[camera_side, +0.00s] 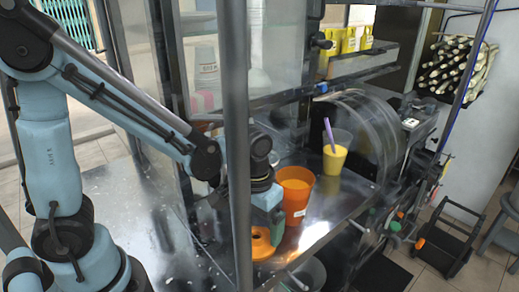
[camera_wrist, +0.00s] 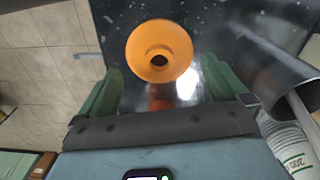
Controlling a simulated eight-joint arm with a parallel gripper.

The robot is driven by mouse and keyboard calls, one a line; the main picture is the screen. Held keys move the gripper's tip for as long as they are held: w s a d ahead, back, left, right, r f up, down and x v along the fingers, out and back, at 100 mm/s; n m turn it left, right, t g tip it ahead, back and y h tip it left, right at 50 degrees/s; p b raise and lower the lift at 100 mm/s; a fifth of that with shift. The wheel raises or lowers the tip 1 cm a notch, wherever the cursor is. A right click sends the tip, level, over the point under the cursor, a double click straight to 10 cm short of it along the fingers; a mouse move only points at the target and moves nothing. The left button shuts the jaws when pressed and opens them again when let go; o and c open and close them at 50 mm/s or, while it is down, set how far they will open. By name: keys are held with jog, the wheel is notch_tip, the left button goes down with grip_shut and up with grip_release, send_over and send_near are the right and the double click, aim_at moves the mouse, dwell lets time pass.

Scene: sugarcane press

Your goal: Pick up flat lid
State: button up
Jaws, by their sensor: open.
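The flat lid appears to be the orange round disc with a dark centre hole (camera_wrist: 160,37). It lies on the metal work surface, just beyond and between my fingertips in the wrist view. In the side view an orange round piece with a dark hole (camera_side: 262,244) sits low beside my gripper (camera_side: 272,216), partly hidden by the upright post. My gripper's two green fingers (camera_wrist: 160,80) are spread apart with nothing held between them. I cannot tell from these views how high the fingertips are above the lid.
An orange cup (camera_side: 296,192) stands on the counter close to my gripper. Behind it is a clear cup of yellow juice with a purple straw (camera_side: 335,157). A grey metal post (camera_side: 238,130) rises in front. White cups (camera_wrist: 291,148) show at lower right in the wrist view.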

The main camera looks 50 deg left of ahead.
aim_at(256, 232)
jog(key=shift+f, duration=1.5)
jog(key=c, duration=0.7)
